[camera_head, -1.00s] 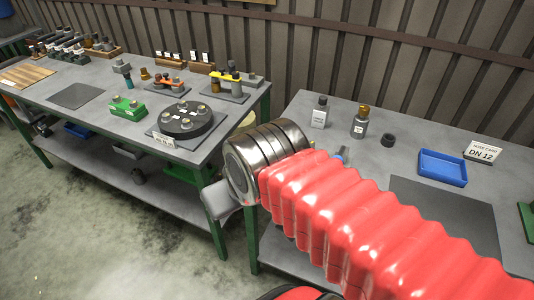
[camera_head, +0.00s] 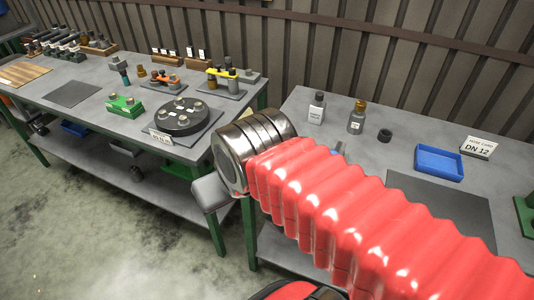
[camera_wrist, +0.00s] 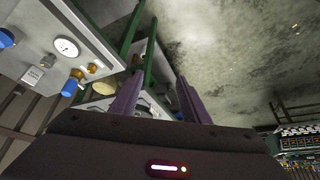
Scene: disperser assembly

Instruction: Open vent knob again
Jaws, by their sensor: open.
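My gripper (camera_wrist: 160,98) shows in the wrist view with its two fingers apart and nothing between them. In the head view my arm's red sleeve and metal wrist hide most of the gripper. In the wrist view a blue knob (camera_wrist: 70,86) beside a brass fitting (camera_wrist: 78,74) is left of the fingers, apart from them. Another blue knob (camera_wrist: 6,38) is at the left edge. I cannot tell which is the vent knob, or whether it is open. A round white gauge (camera_wrist: 66,46) lies between them. A blue bit (camera_head: 338,147) shows behind my sleeve in the head view.
The right bench (camera_head: 302,104) holds two bottles, a black ring (camera_head: 385,135), a blue tray (camera_head: 439,162) and a DN 12 card (camera_head: 479,148). The left bench (camera_head: 100,97) carries a black round fixture (camera_head: 181,116) and several parts. A floor gap separates the benches.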

